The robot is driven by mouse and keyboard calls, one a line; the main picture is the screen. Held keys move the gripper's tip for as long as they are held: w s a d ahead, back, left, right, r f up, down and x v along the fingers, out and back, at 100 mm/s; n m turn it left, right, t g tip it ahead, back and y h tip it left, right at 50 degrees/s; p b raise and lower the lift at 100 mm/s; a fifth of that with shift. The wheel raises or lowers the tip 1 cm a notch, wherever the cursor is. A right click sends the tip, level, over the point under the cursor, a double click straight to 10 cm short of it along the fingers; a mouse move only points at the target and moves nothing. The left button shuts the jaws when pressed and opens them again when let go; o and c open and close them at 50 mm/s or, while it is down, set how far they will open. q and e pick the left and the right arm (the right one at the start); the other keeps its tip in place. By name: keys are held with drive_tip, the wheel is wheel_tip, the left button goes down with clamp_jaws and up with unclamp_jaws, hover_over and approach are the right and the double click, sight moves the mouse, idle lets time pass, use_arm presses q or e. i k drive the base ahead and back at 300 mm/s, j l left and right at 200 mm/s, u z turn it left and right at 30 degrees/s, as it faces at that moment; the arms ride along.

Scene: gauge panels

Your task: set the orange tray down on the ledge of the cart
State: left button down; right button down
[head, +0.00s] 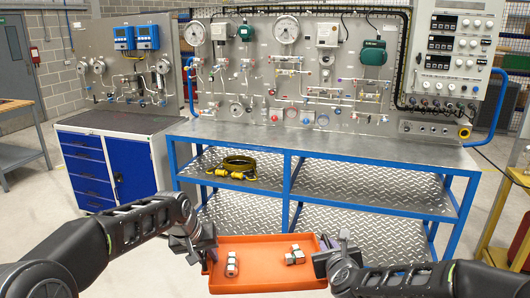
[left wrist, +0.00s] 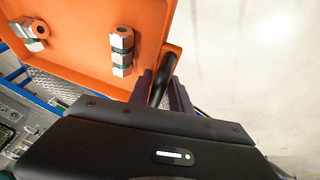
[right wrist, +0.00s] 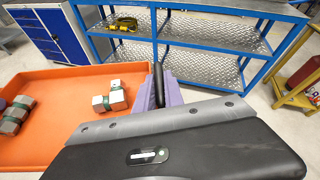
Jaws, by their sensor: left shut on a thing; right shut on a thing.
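The orange tray (head: 262,283) is held level between my two grippers in front of the blue-framed bench, above the floor. It carries several small metal fittings with green bands (head: 231,264), and they also show in the right wrist view (right wrist: 116,96). My left gripper (head: 206,252) is shut on the tray's left side, where a dark handle (left wrist: 163,82) shows in the left wrist view. My right gripper (head: 326,256) is shut on the tray's right side, seen in the right wrist view (right wrist: 158,92). I cannot tell which surface is the cart's ledge.
The blue-framed bench (head: 330,150) has chequer-plate shelves, with a coiled yellow cable (head: 232,168) on one. A blue drawer cabinet (head: 90,177) stands left. A yellow-framed cart (head: 497,215) stands at the right edge. Bare floor lies between the tray and the bench.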

sight(276, 139)
drive_tip(key=i+l+u, duration=0.1)
drive_tip(key=i+u, duration=0.3)
drive_tip(key=i, duration=1.15)
drive_tip(key=i+z, duration=0.15)
drive_tip(key=i, duration=1)
drive_tip(key=i+j+z, duration=0.15)
drive_tip(key=i, duration=0.95)
drive_tip(key=z, duration=0.8)
